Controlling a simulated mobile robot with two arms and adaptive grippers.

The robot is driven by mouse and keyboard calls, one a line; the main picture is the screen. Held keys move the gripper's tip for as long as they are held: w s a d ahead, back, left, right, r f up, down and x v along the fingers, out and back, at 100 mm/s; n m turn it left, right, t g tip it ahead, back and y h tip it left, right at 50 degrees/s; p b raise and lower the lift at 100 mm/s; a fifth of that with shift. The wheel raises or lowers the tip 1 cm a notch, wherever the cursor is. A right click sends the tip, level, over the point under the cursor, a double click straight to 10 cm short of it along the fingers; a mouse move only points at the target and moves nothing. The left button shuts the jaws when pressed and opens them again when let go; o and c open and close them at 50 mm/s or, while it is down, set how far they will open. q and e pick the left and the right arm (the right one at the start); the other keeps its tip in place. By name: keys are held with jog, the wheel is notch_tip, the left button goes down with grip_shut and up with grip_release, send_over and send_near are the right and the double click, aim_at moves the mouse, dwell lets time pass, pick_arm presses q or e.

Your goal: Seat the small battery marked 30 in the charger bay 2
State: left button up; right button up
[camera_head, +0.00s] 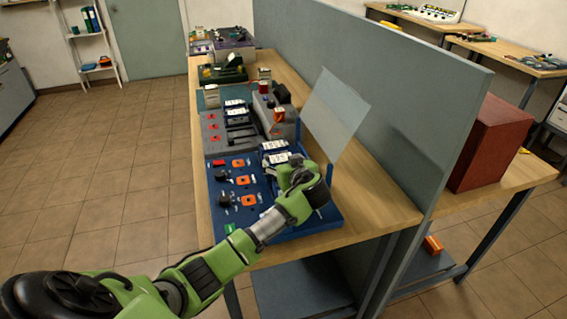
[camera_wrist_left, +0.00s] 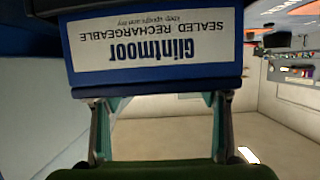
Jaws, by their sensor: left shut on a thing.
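My left gripper (camera_head: 298,178) is over the right side of the blue charger panel (camera_head: 225,215) in the head view. In the left wrist view the gripper (camera_wrist_left: 160,100) is shut on a blue battery (camera_wrist_left: 70,60) with a white label, upside down in the picture, reading Glintmoor, sealed rechargeable. No number 30 shows on it. Two white-topped units (camera_head: 274,145) sit just behind the gripper. My right gripper is not in view.
A clear upright panel (camera_head: 334,113) and a grey partition (camera_head: 390,100) stand to the right of the gripper. A grey charger unit (camera_head: 214,134) lies farther back on the wooden bench (camera_head: 204,228). Orange and red switches (camera_head: 242,181) dot the blue panel's left side.

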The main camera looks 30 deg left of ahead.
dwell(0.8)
pick_arm(q)
jog(key=shift+f+b, duration=0.5)
jog(key=shift+b, duration=0.15)
jog(key=o, duration=1.4)
jog(key=shift+c, duration=0.2)
jog(key=shift+f, duration=0.1)
jog(key=shift+p+v, duration=0.65)
jog(key=shift+v, duration=0.2)
jog(key=shift+p+v, duration=1.8)
jog(key=shift+v, duration=1.65)
jog(key=shift+p+v, duration=0.5)
jog(key=shift+v, duration=0.75)
jog(key=shift+f, duration=0.1)
